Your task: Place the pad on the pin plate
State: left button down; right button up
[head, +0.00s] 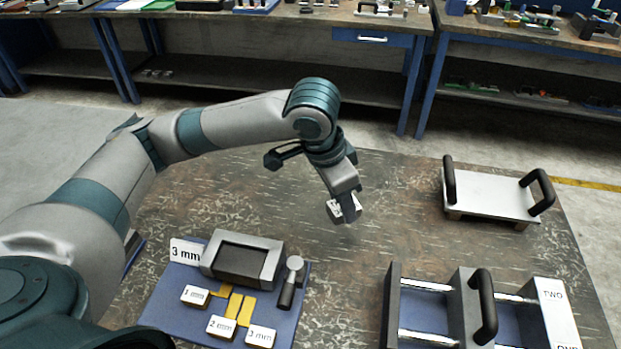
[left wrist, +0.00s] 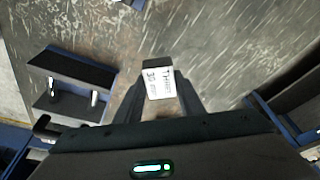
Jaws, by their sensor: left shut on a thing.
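My left gripper (head: 345,212) is above the middle of the table, pointing down. It is shut on a small block (left wrist: 160,84) with a white lettered face, clear of the table; the lettering seems to read "THREE" and is partly unclear. I cannot tell whether this block is the pad. Labelled flat pieces (head: 222,325) marked 1, 2 and 3 mm lie on a blue mat (head: 160,312), with yellow strips among them. A pale plate with two black handles (head: 490,194) stands at the right; I cannot tell whether it is the pin plate. My right gripper is not visible.
A fixture with metal rods and a black handle (head: 482,308) stands at the front right. A grey box-like holder (head: 243,256), a "3 mm" sign (head: 186,251) and a black-handled tool (head: 291,281) are at the mat. The table's middle (head: 400,230) is clear.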

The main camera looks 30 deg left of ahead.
pick_arm(q)
jog(key=w+a+r+n+y, duration=0.1)
jog(key=w+a+n, duration=0.3)
jog(key=n, duration=0.4)
jog(key=shift+r+t+y, duration=0.35)
jog(key=shift+t+y, duration=0.05)
jog(key=shift+y, duration=0.1)
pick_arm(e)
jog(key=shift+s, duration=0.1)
